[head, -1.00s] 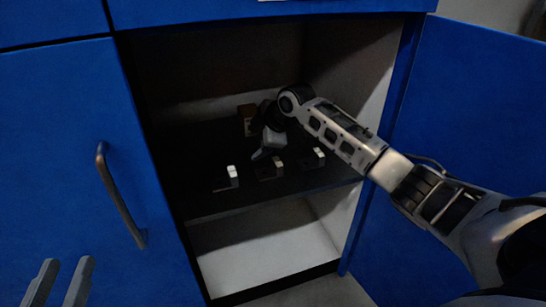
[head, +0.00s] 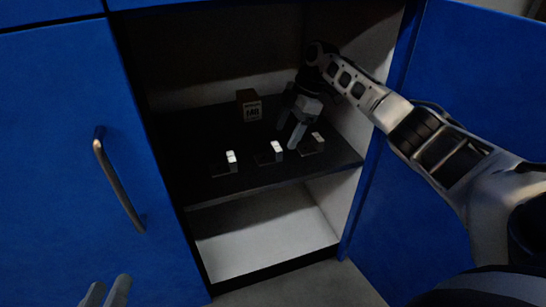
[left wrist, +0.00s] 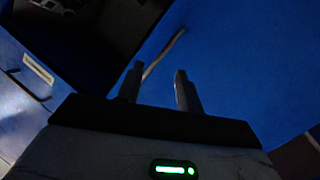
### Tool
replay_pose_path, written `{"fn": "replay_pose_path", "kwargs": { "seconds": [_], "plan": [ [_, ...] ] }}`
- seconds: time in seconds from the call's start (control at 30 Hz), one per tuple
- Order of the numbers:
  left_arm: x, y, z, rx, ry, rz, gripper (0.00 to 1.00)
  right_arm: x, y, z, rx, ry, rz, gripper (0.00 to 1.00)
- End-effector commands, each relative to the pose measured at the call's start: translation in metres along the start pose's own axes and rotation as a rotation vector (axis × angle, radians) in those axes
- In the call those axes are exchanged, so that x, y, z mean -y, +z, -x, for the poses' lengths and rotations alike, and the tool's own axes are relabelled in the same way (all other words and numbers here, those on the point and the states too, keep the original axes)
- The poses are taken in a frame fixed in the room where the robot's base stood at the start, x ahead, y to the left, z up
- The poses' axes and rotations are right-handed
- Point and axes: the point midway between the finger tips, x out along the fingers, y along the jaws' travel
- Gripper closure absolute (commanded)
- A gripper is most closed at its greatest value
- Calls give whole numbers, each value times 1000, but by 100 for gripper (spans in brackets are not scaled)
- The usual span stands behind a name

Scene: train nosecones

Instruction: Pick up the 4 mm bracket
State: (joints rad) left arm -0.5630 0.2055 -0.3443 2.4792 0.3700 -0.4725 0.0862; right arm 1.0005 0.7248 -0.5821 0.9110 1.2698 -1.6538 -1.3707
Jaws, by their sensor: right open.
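Three small dark brackets with pale upright faces stand in a row on the black cabinet shelf (head: 205,190): a left bracket (head: 230,160), a middle bracket (head: 275,151) and a right bracket (head: 317,138). I cannot read which is the 4 mm one. My right gripper (head: 294,143) reaches into the cabinet, pointing down between the middle and right brackets, open and empty. My left gripper (head: 106,293) is outside the cabinet at the bottom left. In the left wrist view my left gripper (left wrist: 159,88) has its fingers apart with nothing between them.
A small brown box (head: 249,106) with a pale label stands further back on the shelf. The open blue door (head: 465,75) is at the right. A closed blue door with a curved handle (head: 120,187) is at the left. The white lower compartment (head: 265,240) is empty.

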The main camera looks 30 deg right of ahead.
Motion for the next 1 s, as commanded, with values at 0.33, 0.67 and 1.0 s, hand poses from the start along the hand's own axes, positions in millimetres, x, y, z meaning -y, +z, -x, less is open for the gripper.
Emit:
{"fn": "replay_pose_path", "kwargs": {
  "seconds": [0.33, 0.67, 1.0],
  "plan": [
    [-4, -18, -6, -130, 60, -25, 64, -2, -3, -47, 1, 0, 0, 33],
    [-4, -21, -6, -141, 60, -37, 64, -3, -4, -47, 1, 1, 0, 61],
    [-4, -22, -6, -141, 61, -37, 64, -3, -4, -46, 1, 1, 0, 82]
  ]
}}
